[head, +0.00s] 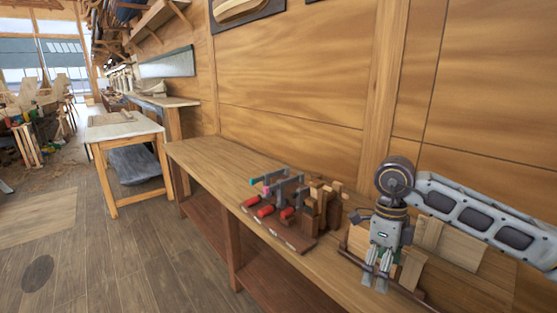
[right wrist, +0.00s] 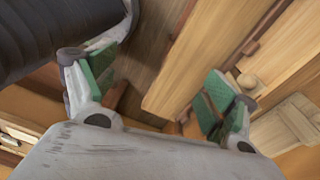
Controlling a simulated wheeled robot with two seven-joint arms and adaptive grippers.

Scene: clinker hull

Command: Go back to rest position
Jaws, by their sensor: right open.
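My right gripper (head: 376,282) points downward over the right part of the long wooden workbench (head: 205,155). In the right wrist view the same gripper (right wrist: 162,92) has its two green-padded fingers well apart. Nothing is held between them. Wooden boards and a gap showing the floor are seen beyond the fingers. My left gripper is not in the head view.
Red-handled clamps (head: 264,211) stand on the bench left of my right gripper, beside brown wooden blocks (head: 318,208). Flat wooden boards (head: 455,246) lie behind the gripper. A smaller table (head: 122,128) stands farther left.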

